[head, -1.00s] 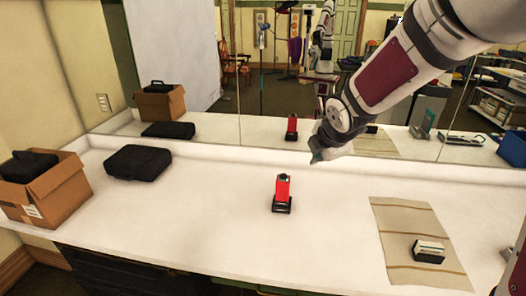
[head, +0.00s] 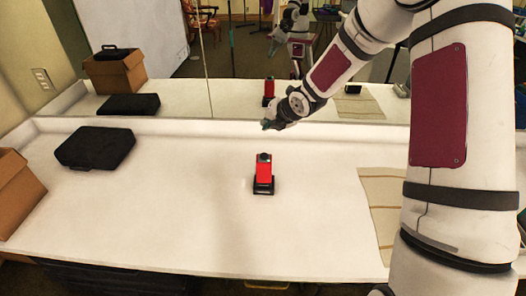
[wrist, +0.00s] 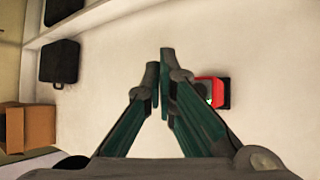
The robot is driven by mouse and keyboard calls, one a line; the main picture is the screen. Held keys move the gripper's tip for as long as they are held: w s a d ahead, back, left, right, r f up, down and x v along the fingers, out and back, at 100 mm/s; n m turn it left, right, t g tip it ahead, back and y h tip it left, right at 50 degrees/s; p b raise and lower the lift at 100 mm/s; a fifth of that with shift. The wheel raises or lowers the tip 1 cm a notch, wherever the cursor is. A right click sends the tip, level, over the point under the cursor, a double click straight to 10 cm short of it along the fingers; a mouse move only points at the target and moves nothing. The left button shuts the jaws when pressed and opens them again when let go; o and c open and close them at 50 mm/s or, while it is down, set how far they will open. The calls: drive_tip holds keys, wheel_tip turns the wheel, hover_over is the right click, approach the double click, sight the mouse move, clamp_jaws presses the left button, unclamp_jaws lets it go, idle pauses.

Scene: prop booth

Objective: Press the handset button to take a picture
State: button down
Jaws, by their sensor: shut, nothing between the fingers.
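The red handset (head: 263,170) stands upright in a black base (head: 263,187) near the middle of the white counter in the head view. A dark part shows at its top; I cannot make out the button clearly. In the wrist view the handset (wrist: 208,91) is just right of my fingertips, partly hidden by the right finger. My gripper (head: 270,124) is above and behind the handset in the head view, apart from it. In the wrist view my gripper (wrist: 160,58) has its fingers shut with nothing between them.
A black case (head: 96,147) lies on the counter at left, beside a cardboard box (head: 18,195). A striped cloth (head: 382,205) lies at right, partly behind my arm. A mirror (head: 230,98) runs along the back. The counter around the handset is clear.

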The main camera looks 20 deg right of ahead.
drive_tip(key=b, duration=0.3)
hover_over(266, 154)
wheel_tip(266, 154, down, 7)
drive_tip(key=shift+w+r, duration=0.1)
drive_tip(key=shift+r, duration=0.05)
drive_tip(key=shift+f+b, duration=0.7)
drive_tip(key=shift+f, duration=0.35)
drive_tip(key=shift+d+f, duration=0.1)
idle(0.7)
drive_tip(key=shift+f+b, duration=0.3)
drive_tip(key=shift+f, duration=0.4)
idle(0.7)
drive_tip(key=shift+r, duration=0.85)
drive_tip(key=shift+r, duration=0.1)
